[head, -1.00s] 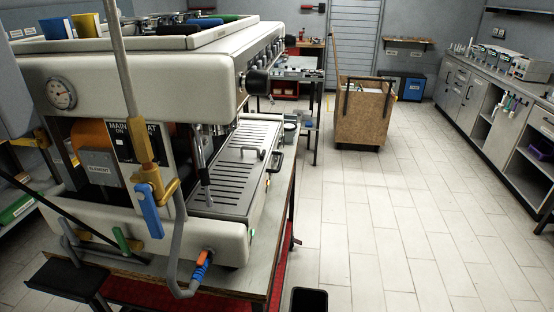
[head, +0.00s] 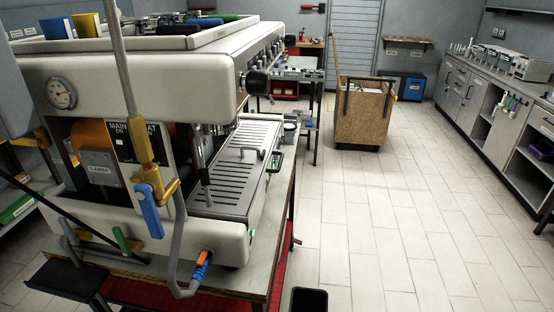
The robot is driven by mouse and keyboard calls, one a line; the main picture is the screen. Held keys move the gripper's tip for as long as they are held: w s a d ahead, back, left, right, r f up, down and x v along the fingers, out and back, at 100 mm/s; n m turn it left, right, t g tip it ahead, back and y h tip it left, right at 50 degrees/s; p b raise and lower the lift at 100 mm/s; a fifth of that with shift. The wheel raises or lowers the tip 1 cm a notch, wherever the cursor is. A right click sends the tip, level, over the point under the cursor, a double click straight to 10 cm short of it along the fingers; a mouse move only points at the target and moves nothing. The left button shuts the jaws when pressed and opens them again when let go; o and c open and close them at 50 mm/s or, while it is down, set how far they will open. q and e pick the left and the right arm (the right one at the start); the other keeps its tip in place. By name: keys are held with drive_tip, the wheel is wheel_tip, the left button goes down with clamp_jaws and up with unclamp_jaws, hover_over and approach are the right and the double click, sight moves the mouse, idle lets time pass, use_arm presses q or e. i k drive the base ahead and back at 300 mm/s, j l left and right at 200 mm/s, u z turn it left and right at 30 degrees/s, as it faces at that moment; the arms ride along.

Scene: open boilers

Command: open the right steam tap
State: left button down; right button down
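The espresso machine (head: 150,85) stands on a bench at the left, with its front turned to the right. A black round knob (head: 258,82) sticks out from the near end of its front panel and looks like a steam tap. Whether it is turned open cannot be told. A row of smaller knobs (head: 272,52) runs away along the front panel. Neither of my grippers shows, and nothing visible touches the knob.
A grey pipe with a blue-handled valve (head: 149,210) stands at the machine's near side. A wooden bin (head: 362,115) stands on the floor behind. A long counter (head: 500,105) lines the right wall. The tiled floor (head: 390,220) between is clear. A black bin (head: 309,299) is at the bottom edge.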

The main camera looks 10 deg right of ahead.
sight(290, 40)
drive_tip(key=i+l+z, duration=0.1)
drive_tip(key=l, duration=0.3)
drive_tip(key=i+l, duration=0.1)
drive_tip(key=l, duration=0.35)
drive_tip(key=i+l+z, duration=0.35)
